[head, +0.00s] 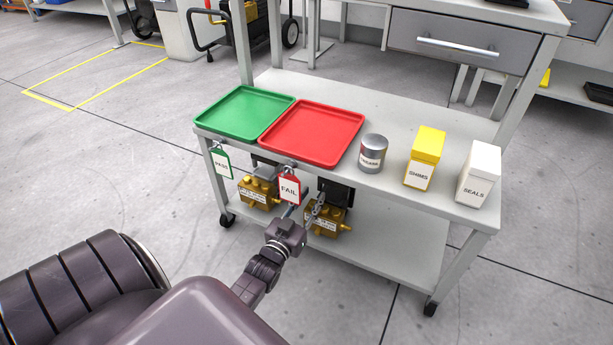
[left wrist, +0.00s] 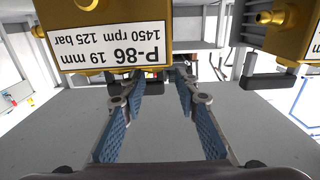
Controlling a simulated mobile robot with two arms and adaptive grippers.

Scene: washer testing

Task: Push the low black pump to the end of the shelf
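Two pumps with brass-coloured heads and black motors stand on the cart's lower shelf (head: 385,250), partly hidden under its top. The right pump (head: 325,220) bears a white label; in the left wrist view this near pump (left wrist: 115,45) reads P-86, upside down. The left pump (head: 258,192) stands apart from it and shows at the right of the wrist view (left wrist: 283,32). My left gripper (head: 302,210) reaches in at the shelf's front edge, by the right pump. Its blue-padded fingers (left wrist: 158,84) are spread with nothing between them. I cannot tell whether they touch the pump. My right gripper is not in view.
The cart top holds a green tray (head: 243,113), a red tray (head: 313,133), a grey can (head: 373,153), a yellow box (head: 425,157) and a white box (head: 479,174). PASS (head: 222,163) and FAIL (head: 289,189) tags hang in front. The lower shelf's right part is clear.

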